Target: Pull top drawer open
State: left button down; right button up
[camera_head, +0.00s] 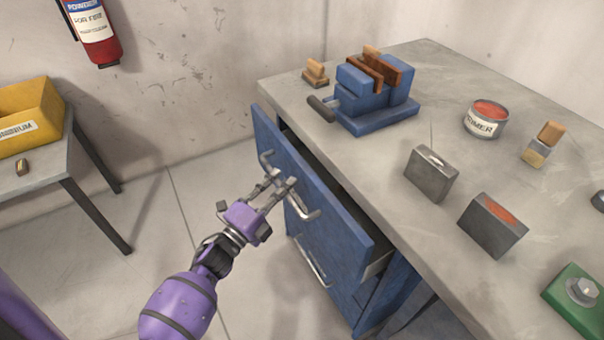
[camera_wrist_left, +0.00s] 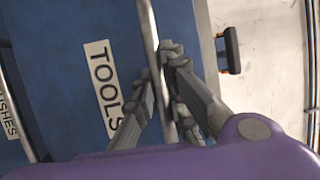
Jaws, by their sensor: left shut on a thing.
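The blue top drawer (camera_head: 335,218) of the workbench cabinet stands partly open in the head view, with a dark gap behind its front. Its silver bar handle (camera_head: 308,212) runs along the front, and it also shows in the left wrist view (camera_wrist_left: 150,35). My left gripper (camera_head: 281,180) is shut on this handle, its fingers on either side of the bar. In the left wrist view a white label reading TOOLS (camera_wrist_left: 101,85) is on the drawer front. The drawer's contents are hidden. My right gripper is in neither view.
The grey bench top (camera_head: 400,220) carries a blue vise (camera_head: 372,105), a primer can (camera_head: 486,119), metal blocks (camera_head: 432,174) and a green block (camera_head: 578,300). Lower drawers with a handle (camera_head: 312,263) are below. A side table (camera_head: 40,170) with a yellow bin (camera_head: 30,115) stands at left; floor between is clear.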

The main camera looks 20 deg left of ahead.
pick_arm(q)
jog(key=s+a, duration=1.4)
jog(key=s, duration=0.4)
jog(key=shift+b, duration=0.45)
jog(key=shift+s+a, duration=0.1)
jog(key=c, duration=1.8)
grip_release()
jog(key=shift+o, duration=0.2)
jog(key=v, duration=1.2)
